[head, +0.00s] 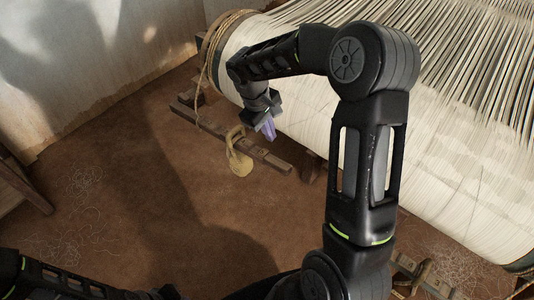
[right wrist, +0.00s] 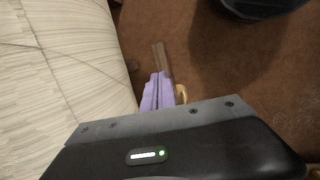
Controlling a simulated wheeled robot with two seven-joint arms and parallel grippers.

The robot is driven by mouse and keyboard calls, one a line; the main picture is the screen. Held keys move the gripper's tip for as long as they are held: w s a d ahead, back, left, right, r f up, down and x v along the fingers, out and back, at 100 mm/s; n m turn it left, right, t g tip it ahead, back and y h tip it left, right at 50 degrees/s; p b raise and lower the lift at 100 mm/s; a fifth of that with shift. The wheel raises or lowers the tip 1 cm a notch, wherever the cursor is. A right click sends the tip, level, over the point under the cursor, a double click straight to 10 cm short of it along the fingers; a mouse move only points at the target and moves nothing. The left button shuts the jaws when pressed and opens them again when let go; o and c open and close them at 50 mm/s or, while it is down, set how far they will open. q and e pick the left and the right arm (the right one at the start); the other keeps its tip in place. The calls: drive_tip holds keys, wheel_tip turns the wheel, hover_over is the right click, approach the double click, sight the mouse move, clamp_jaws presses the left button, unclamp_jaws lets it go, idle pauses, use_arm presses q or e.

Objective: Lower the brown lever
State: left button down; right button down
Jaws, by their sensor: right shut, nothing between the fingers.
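A brown wooden bar (head: 220,132), which looks like the lever, lies low beside the white warp roll and slopes down to the right. In the right wrist view, a brown bar end (right wrist: 161,58) shows just beyond the fingertips. My right gripper (head: 269,132) has purple fingers and points down over the bar near its right half. The fingers are shut and empty; they also show in the right wrist view (right wrist: 156,92). I cannot tell whether they touch the bar. My left arm shows at the lower left, but its fingers are not visible.
A large roll of white warp threads (head: 300,105) fills the right side. A yellowish rope loop with a rounded lump (head: 241,166) hangs at the bar, close to my right gripper. Rope (head: 214,50) wraps the roll's left end. The brown floor (head: 120,190) is mostly clear.

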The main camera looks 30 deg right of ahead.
drive_tip(key=shift+s, duration=0.25)
drive_tip(key=shift+f, duration=0.1)
drive_tip(key=p, duration=0.3)
approach(283, 165)
drive_tip(key=x, duration=0.7)
